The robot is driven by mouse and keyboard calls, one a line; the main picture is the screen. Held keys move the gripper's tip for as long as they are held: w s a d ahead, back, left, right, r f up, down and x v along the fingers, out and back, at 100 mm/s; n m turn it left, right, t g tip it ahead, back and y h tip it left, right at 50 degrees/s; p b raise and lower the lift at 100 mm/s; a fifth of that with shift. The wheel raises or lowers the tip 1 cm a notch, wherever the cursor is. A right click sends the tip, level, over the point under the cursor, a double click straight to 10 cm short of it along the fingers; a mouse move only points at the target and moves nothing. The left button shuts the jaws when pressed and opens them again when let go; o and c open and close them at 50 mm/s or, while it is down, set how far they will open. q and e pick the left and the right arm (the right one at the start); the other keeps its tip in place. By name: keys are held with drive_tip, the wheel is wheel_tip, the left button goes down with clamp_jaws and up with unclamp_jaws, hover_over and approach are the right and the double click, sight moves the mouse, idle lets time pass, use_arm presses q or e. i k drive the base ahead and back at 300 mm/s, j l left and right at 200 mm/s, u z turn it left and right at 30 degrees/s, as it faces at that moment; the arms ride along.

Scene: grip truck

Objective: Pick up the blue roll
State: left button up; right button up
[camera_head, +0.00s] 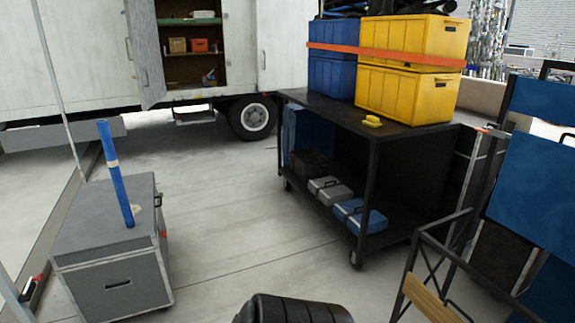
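The blue roll (115,172) is a long, thin blue tube with a pale band around its middle. It stands nearly upright, leaning slightly, with its lower end on top of a grey hard case (90,220) at the left. Nothing is holding it. Neither of my grippers shows in the head view.
A black wheeled cart (399,132) with blue and yellow crates stands right of centre. A metal frame (411,265) and blue panels (538,185) are at the right. A white truck (72,55) is behind. The floor between case and cart is clear.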

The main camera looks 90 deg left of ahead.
sight(103, 129)
drive_tip(key=u, duration=3.9)
drive_tip(key=i+u, duration=0.15)
drive_tip(key=i, duration=0.4)
